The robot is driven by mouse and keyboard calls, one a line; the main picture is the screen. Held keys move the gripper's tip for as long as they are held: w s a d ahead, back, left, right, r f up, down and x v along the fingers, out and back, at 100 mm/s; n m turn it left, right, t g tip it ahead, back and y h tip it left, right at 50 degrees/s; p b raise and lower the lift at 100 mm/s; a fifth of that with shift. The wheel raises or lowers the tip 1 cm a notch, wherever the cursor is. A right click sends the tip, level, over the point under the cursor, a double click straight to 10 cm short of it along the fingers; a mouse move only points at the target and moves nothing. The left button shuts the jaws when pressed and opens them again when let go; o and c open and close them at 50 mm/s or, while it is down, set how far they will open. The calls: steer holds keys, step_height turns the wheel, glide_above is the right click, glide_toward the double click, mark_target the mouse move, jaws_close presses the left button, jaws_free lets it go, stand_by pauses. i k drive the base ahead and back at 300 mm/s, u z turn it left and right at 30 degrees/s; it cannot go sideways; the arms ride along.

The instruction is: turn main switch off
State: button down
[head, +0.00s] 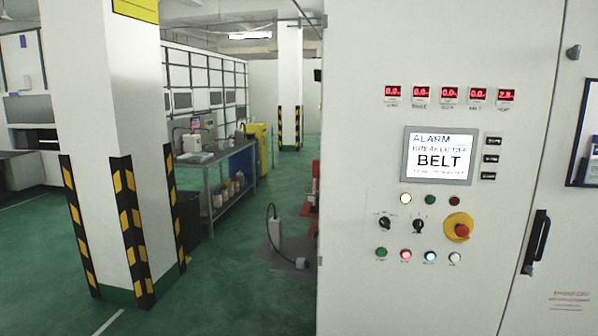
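A white control cabinet (360,40) fills the right of the head view. Two small black rotary switches, a left one (385,222) and a right one (418,226), sit on its lower panel. Their labels are too small to read, so I cannot tell which control is the main switch. To their right is a red mushroom button (461,230) on a round yellow plate (452,218). My gripper is not in view.
Several red digital displays (448,94) and lit buttons (430,256) share the panel. A black door handle (536,242) sticks out at the right. A striped pillar (105,130) stands at the left. Green floor (225,270) lies open between pillar and cabinet.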

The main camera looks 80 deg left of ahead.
mark_target(315, 163)
steer(key=z, duration=0.05)
steer(key=k, duration=1)
steer(key=u, duration=2.15)
steer(key=i, duration=0.65)
steer(key=z, duration=0.05)
